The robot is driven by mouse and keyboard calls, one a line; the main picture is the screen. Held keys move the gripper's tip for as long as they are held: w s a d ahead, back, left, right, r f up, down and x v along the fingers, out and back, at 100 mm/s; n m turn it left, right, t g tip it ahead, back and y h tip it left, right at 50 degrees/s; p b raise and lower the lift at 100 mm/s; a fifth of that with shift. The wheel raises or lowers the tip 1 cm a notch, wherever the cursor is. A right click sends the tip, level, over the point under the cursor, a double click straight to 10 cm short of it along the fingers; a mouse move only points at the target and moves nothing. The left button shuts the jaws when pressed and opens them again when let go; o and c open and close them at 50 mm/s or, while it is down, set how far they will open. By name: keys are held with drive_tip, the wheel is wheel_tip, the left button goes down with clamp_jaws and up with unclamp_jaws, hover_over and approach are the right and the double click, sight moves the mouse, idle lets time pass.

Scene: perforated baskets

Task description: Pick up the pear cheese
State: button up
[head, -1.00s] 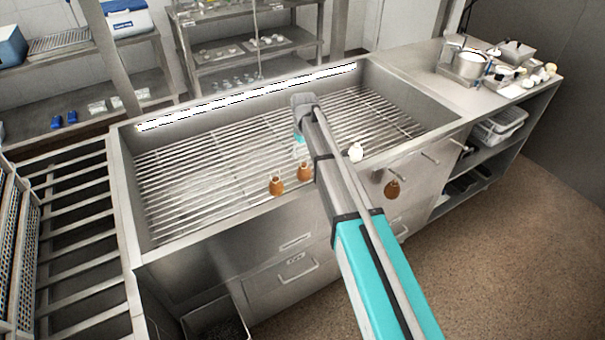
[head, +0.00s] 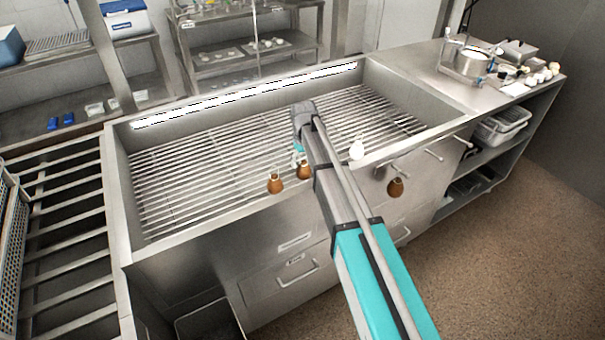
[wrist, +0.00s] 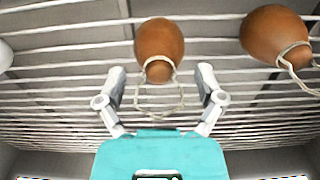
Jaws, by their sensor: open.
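A brown pear cheese (wrist: 160,42) with a string loop around its neck is in the upper middle of the wrist view. My gripper (wrist: 160,70) is open, with one fingertip on each side of the cheese's narrow end and string. Gaps show between the fingers and the cheese. A second brown pear cheese (wrist: 274,36) with string is at the upper right. My gripper there is mostly hidden by my arm.
A white pear-shaped cheese (head: 357,149) is near the front rim of the steel vat (head: 200,226). Metal bars (head: 200,170) span the vat. A counter (head: 440,95) with pots and small white pieces is at the right. Open floor lies at front right.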

idle(0.5)
clamp_jaws()
drive_tip(key=shift+r, duration=0.2)
idle(0.3)
wheel_tip(320, 180, up, 10)
drive_tip(key=p, duration=1)
drive_tip(key=shift+f, duration=0.2)
idle(0.4)
